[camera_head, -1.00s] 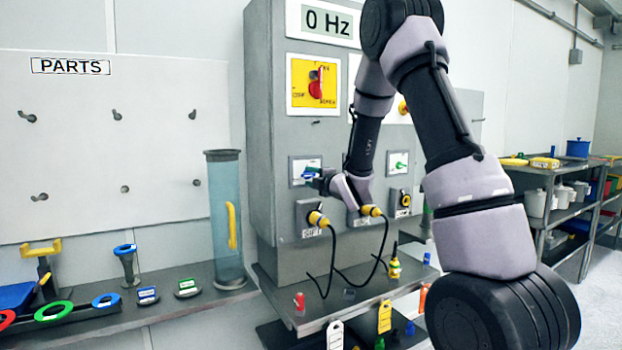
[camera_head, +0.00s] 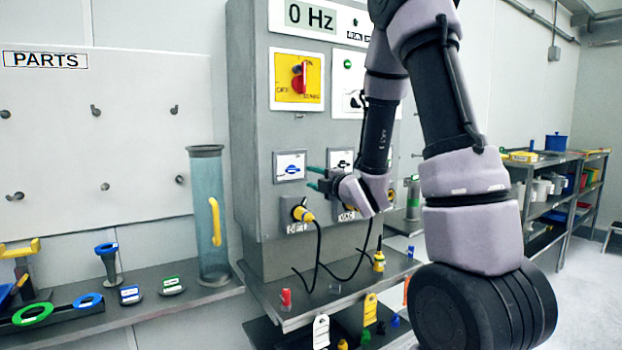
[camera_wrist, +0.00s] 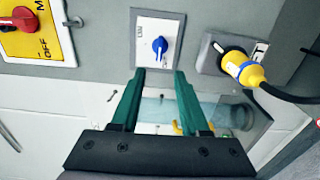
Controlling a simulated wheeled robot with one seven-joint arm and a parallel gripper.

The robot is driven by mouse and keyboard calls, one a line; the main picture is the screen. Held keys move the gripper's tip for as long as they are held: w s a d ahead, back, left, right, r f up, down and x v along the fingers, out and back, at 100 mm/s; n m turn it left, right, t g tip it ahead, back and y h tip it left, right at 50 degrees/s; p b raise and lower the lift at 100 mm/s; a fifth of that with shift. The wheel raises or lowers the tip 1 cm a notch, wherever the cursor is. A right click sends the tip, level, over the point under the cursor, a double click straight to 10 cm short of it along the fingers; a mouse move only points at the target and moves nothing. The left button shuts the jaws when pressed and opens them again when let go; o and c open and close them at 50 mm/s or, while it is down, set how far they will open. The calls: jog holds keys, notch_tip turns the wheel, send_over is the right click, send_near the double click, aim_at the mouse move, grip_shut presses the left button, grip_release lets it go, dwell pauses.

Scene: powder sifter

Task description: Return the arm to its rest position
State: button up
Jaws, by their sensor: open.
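My gripper (camera_head: 316,179) is open and empty in front of the grey control cabinet (camera_head: 250,120). In the wrist view its two green fingers (camera_wrist: 157,78) stand apart, with nothing between them that they grip. A white panel with a blue knob (camera_head: 291,167) lies just left of my fingertips in the head view. That blue knob shows beyond the fingertips in the wrist view (camera_wrist: 159,45), and I see a gap in the head view. My arm reaches from the upper right down to the cabinet face.
A yellow plug (camera_head: 303,214) with a black cable sits below the knob. A red rotary switch (camera_head: 299,78) is above. A clear tube (camera_head: 209,230) stands left on a shelf. A lower ledge (camera_head: 300,316) holds small coloured parts and tags. Shelving (camera_head: 545,165) stands at the right.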

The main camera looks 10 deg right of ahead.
jog(key=s+d+r+m+g+h, duration=0.4)
jog(key=s+d+r+m+h, duration=0.3)
jog(key=m, duration=0.8)
jog(key=s+a+m+g+y, duration=0.1)
jog(key=s+m, duration=0.4)
jog(key=s, duration=0.6)
jog(key=s+a+r+m+g+y, duration=0.1)
jog(key=s+m+g, duration=0.4)
jog(key=s, duration=0.6)
jog(key=shift+s+a+r+m+y, duration=0.15)
jog(key=shift+a+m+y, duration=0.45)
jog(key=shift+a, duration=0.55)
jog(key=shift+c, duration=0.2)
